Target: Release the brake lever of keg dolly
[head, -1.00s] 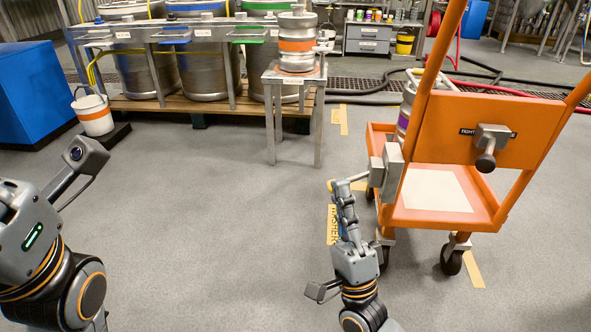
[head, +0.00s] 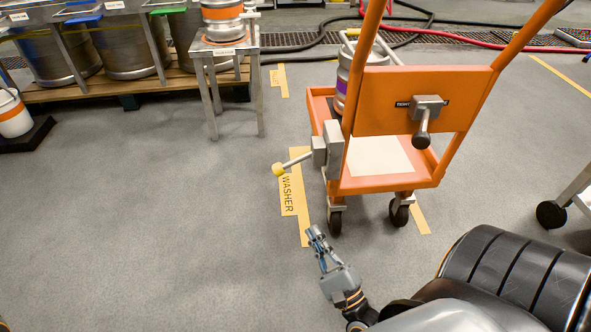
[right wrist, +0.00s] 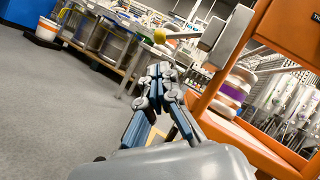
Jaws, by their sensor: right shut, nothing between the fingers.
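The orange keg dolly (head: 420,98) stands right of centre in the head view. Its brake lever (head: 294,162) sticks out left from a grey bracket (head: 327,148) on the dolly's left side and ends in a yellow knob. In the right wrist view the yellow knob (right wrist: 160,36) shows above and beyond the fingertips. My right gripper (head: 315,232) is shut and empty, in front of and below the lever in the head view, apart from it. In the right wrist view its fingertips (right wrist: 160,70) are together. My left gripper is out of the head view.
A keg with a purple band (head: 342,86) stands on the dolly. A small table (head: 225,52) with an orange-banded keg stands at the back left. Hoses cross the floor behind. The floor left of the dolly is clear, with a yellow washer marking (head: 290,195).

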